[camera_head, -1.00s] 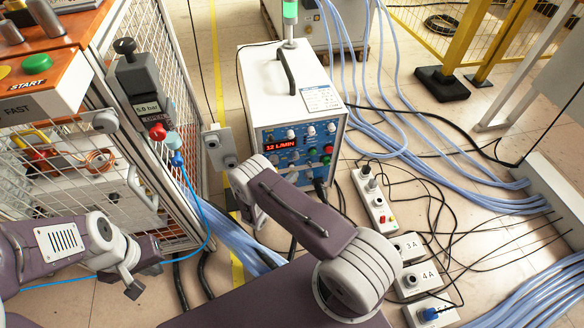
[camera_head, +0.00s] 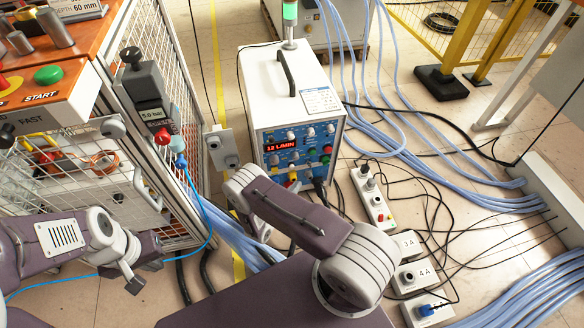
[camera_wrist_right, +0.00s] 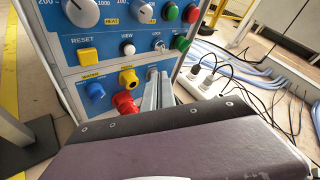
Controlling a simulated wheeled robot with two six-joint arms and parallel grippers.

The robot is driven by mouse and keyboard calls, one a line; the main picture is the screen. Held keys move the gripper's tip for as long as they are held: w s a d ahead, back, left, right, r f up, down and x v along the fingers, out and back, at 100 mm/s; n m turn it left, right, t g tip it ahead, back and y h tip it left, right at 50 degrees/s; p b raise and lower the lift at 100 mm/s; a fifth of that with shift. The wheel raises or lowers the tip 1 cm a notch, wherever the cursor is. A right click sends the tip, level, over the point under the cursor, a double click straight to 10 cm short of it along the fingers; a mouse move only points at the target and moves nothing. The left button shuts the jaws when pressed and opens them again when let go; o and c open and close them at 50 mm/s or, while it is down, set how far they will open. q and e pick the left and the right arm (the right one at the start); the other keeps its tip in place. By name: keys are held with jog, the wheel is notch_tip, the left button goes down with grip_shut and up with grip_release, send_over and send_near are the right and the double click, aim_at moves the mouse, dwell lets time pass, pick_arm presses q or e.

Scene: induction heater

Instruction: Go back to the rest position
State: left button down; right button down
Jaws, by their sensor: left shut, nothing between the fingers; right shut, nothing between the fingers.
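My left gripper (camera_head: 132,283) hangs at the lower left in the head view, shut and empty, over the floor beside the mesh cabinet. My right arm reaches across the middle of the head view, with its wrist in front of the induction heater's lower left; the fingers cannot be made out there. In the right wrist view, the right gripper (camera_wrist_right: 157,90) has its grey fingers together and empty, in front of the heater panel. The white and blue heater (camera_head: 290,110) stands upright with a lit red display.
The mesh cabinet (camera_head: 175,75) with an orange top and green START button (camera_head: 48,75) stands left. White socket boxes (camera_head: 373,197), black cables and blue hoses (camera_head: 450,165) cover the floor right of the heater. A yellow frame (camera_head: 460,40) stands back right.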

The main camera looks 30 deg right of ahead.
dwell(0.3)
jog(key=s+d+r+m+g+y+p, duration=0.1)
jog(key=s+r+m+g, duration=0.4)
jog(key=r+m, duration=0.2)
jog(key=s+d+r+m+g+y+p, duration=0.1)
jog(key=s+r+m+g+y+p, duration=0.1)
jog(key=s+r+m+g, duration=0.45)
jog(key=s+a+r+m+t+y+p, duration=0.2)
jog(key=s+a+r+m+t+y, duration=0.25)
jog(key=a+r+m+y, duration=0.8)
notch_tip(320, 180, up, 40)
jog(key=m+h+p, duration=0.3)
jog(key=m+p, duration=0.1)
jog(key=p, duration=3.3)
jog(key=shift+s+d+p, duration=0.3)
jog(key=shift+d+p, duration=0.05)
jog(key=shift+d, duration=0.1)
